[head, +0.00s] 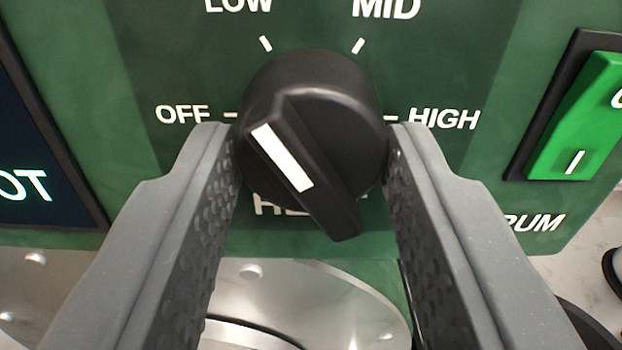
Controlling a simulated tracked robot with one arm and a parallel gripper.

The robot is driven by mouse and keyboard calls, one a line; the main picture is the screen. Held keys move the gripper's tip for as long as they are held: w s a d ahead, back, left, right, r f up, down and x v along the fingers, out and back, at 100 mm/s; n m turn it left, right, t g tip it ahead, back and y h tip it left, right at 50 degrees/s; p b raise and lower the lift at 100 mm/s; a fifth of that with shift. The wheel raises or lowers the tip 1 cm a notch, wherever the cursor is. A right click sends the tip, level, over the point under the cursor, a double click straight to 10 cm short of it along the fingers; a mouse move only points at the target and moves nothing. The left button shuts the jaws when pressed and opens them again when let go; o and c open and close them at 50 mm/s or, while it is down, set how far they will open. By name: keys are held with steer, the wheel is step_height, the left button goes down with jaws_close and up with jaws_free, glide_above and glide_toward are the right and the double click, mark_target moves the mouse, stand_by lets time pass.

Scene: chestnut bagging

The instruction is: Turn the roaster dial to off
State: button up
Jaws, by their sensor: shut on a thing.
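The roaster dial (318,85) is a round black knob with a raised grip bar and a white pointer line (282,157). The pointer aims up and to the left, nearer the LOW tick than the OFF tick. The OFF label (183,114) is left of the dial, LOW and MID are above it, and HIGH (444,118) is at its right. My gripper (312,142) is shut on the dial, one grey finger against each side. The lettering below the dial is partly hidden by the dial.
The dial sits on a green panel (140,215). A green rocker switch (580,120) in a black frame is at the right, with partly cut-off lettering below it. A dark display (35,150) is at the left edge. A round metal surface (340,285) lies below the panel.

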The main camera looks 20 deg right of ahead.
steer(key=shift+f+n+b, duration=0.1)
steer(key=shift+n+b, duration=0.9)
steer(key=shift+n, duration=0.1)
steer(key=n, duration=0.2)
steer(key=shift+n+b, duration=0.3)
steer(key=n, duration=0.3)
steer(key=shift+r, duration=0.25)
steer(key=shift+f+n+p, duration=0.1)
steer(key=shift+n+p, duration=0.5)
steer(key=shift+n, duration=1.3)
steer(key=shift+a, duration=0.1)
